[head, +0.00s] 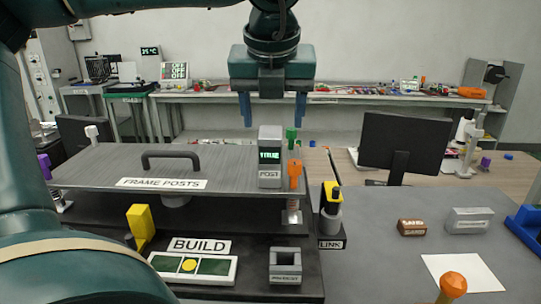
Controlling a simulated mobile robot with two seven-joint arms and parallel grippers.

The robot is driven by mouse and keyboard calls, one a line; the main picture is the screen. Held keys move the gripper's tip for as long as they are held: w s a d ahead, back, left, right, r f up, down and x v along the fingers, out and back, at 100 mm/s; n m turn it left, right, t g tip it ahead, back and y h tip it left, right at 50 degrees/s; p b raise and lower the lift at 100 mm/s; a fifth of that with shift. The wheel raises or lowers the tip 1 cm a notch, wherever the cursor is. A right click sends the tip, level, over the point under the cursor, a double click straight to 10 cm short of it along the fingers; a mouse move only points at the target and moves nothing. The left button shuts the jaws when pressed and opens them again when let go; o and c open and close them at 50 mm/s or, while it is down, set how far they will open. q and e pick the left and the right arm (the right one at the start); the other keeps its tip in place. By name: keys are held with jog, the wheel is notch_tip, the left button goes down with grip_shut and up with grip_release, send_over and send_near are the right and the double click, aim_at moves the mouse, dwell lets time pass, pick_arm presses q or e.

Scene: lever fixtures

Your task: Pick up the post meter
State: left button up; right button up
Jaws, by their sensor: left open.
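The post meter (270,157) is a small grey upright box with a green-lit display and a "POST" label. It stands at the right end of the raised grey plate labelled FRAME POSTS (100,167). My left gripper (273,112) hangs above it, pointing down, with its two blue fingers spread apart and nothing between them. The meter's top is just below the fingers, roughly between them in this view; how far apart they are in depth I cannot tell. My right gripper is not in view.
Green (291,138) and orange (295,175) levers stand close right of the meter. A black handle (170,160) rises from the plate. A yellow lever (141,225) and BUILD panel (193,267) sit in front. A monitor (402,147) stands right. The grey table (385,265) has free room.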

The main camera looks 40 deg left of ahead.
aim_at(270, 132)
pick_arm(q)
jog(key=f, duration=0.4)
jog(key=shift+a+f+p, duration=0.25)
jog(key=shift+a+p, duration=0.05)
jog(key=shift+w+a+f, duration=0.1)
jog(key=shift+w+f, duration=0.1)
jog(key=shift+f, duration=0.2)
grip_shut()
